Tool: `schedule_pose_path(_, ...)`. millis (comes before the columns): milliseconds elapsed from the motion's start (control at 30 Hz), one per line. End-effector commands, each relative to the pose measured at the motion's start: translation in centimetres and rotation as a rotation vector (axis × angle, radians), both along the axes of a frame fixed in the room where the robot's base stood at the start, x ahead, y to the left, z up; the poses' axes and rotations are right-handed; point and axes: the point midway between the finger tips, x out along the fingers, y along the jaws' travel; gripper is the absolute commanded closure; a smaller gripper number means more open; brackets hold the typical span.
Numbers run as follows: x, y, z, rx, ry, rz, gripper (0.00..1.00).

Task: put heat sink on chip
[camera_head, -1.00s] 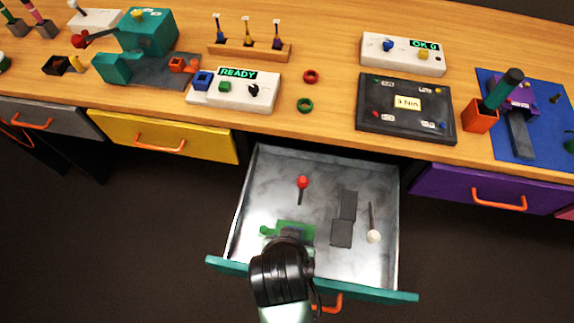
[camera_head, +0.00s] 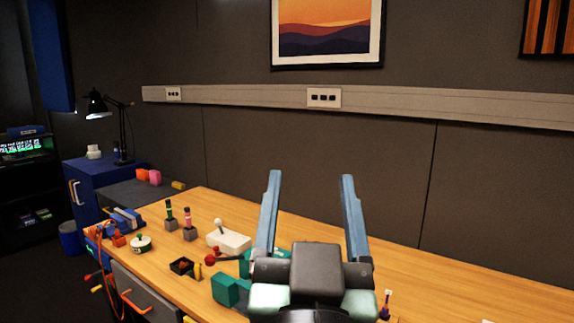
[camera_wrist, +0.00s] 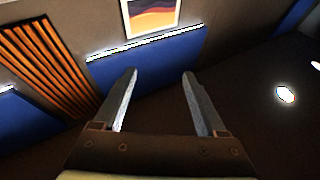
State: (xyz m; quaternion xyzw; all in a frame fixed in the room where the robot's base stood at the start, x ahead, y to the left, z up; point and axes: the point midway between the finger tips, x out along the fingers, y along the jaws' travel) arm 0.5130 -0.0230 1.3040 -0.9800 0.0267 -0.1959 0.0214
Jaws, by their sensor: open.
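My gripper (camera_head: 312,178) is raised above the workbench in the head view, its two long fingers spread apart and pointing up. The wrist view shows the same open fingers (camera_wrist: 160,75) with nothing between them, facing the upper wall and ceiling. I cannot see a heat sink or a chip in either current view.
The wooden workbench (camera_head: 440,270) runs along the grey wall. On it are a teal vise-like block (camera_head: 231,290), a white joystick box (camera_head: 229,241), a small black tray (camera_head: 182,267) and a green-topped round item (camera_head: 141,244). A black lamp (camera_head: 122,125) stands further left.

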Motion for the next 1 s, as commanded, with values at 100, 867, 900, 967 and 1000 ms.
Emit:
schedule_pose_path(100,-3.7,1.5,7.7,-0.038,-0.242,0.024,0.26)
schedule_pose_path(867,-7.3,2.3,16.2,-0.062,-0.419,0.033,0.26)
schedule_pose_path(900,-7.3,2.3,17.2,-0.062,-0.418,0.033,0.26)
schedule_pose_path(967,-7.3,2.3,18.8,-0.062,-0.418,0.033,0.26)
schedule_pose_path(1000,-7.3,2.3,19.8,-0.062,-0.418,0.033,0.26)
